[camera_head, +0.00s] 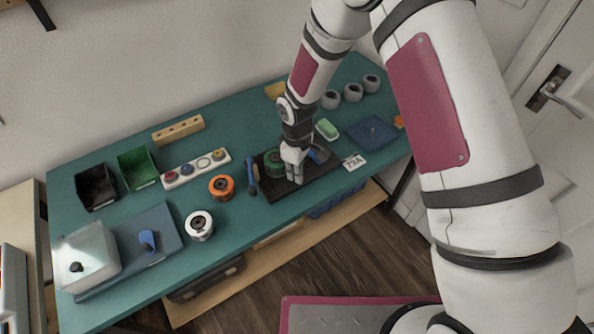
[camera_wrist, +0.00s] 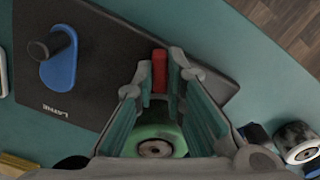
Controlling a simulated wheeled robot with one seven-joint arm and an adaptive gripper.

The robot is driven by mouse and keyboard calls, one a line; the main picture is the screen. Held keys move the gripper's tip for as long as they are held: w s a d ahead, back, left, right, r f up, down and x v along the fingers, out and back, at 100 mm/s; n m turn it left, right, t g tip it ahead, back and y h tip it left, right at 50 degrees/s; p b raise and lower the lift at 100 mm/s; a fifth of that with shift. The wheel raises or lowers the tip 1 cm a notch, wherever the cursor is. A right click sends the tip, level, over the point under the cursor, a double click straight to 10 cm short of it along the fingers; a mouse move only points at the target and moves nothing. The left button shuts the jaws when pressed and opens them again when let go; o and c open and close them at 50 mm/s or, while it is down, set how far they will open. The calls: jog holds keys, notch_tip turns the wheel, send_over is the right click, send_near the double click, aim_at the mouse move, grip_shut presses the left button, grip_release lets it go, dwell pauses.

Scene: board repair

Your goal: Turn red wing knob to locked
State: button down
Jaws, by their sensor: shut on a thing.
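The red wing knob (camera_wrist: 159,68) shows in the wrist view as a narrow red bar between my gripper's fingertips. My gripper (camera_wrist: 159,88) is shut on it, with a finger on each side. In the head view my gripper (camera_head: 293,176) points down over the black board (camera_head: 290,190) and hides the knob. Most of the knob's base and any locked mark are hidden, so I cannot tell which position it is in. A green round part (camera_wrist: 155,138) with a dark centre sits close by, seen between the fingers.
A blue lever (camera_wrist: 58,65) stands on the same board, near the "LATHE" lettering. A blue-handled tool (camera_head: 251,175), an orange spool (camera_head: 222,187) and a white spool (camera_head: 200,225) lie left of the board. A "79A" card (camera_head: 354,162) and a green block (camera_head: 327,129) are to the right.

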jog(key=m, duration=0.5)
jog(key=shift+m, duration=0.3)
dwell(0.4)
jog(key=c, duration=1.6)
grip_release()
jog(key=shift+c, duration=0.2)
jog(key=shift+r, duration=0.1)
notch_tip(320, 180, up, 12)
